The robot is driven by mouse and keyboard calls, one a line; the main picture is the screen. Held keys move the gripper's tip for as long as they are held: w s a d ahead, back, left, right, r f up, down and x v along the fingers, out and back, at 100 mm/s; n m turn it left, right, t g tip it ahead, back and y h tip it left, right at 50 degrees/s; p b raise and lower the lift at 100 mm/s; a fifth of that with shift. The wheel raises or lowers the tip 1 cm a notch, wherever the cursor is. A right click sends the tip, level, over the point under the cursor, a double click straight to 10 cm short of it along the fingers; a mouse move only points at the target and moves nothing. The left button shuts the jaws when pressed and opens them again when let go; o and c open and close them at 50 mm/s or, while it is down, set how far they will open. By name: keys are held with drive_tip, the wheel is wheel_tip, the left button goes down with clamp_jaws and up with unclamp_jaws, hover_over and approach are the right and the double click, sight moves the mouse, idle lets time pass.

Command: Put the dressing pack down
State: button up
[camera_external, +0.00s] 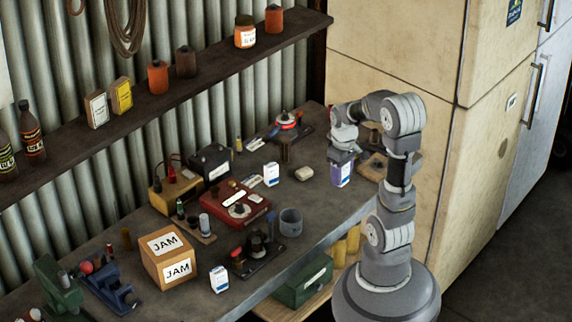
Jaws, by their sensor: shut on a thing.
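My gripper (342,156) is at the right part of the workbench, pointing down. It is shut on a small white and blue pack (343,176), which I take to be the dressing pack. The pack is upright below the jaws, and its top is partly hidden by them. It is over the grey bench top (318,205); I cannot tell whether its base touches the bench or hangs just above it.
A wooden board with dark parts (373,167) is close right of the pack. A pale block (303,173) lies to its left. Bench space in front of the pack is clear.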

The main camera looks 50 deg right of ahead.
drive_tip(key=shift+n, duration=0.3)
drive_tip(key=r, duration=0.4)
drive_tip(key=shift+w+a+r+p, duration=0.15)
drive_tip(key=shift+w+a+p, duration=0.15)
drive_tip(key=shift+w+a, duration=0.05)
drive_tip(key=w+a+r+n+p, duration=0.1)
drive_tip(key=w+a+n+p, duration=0.75)
drive_tip(key=a, duration=0.75)
drive_tip(key=a+f+n+p, duration=0.1)
drive_tip(key=a+n+p, duration=0.55)
drive_tip(key=a, duration=1.45)
drive_tip(key=n+b, duration=0.2)
drive_tip(key=b, duration=0.1)
hover_over(178, 243)
wheel_tip(178, 243, down, 7)
drive_tip(key=shift+f, duration=1.8)
drive_tip(key=shift+f+b, duration=0.1)
drive_tip(key=shift+b, duration=0.25)
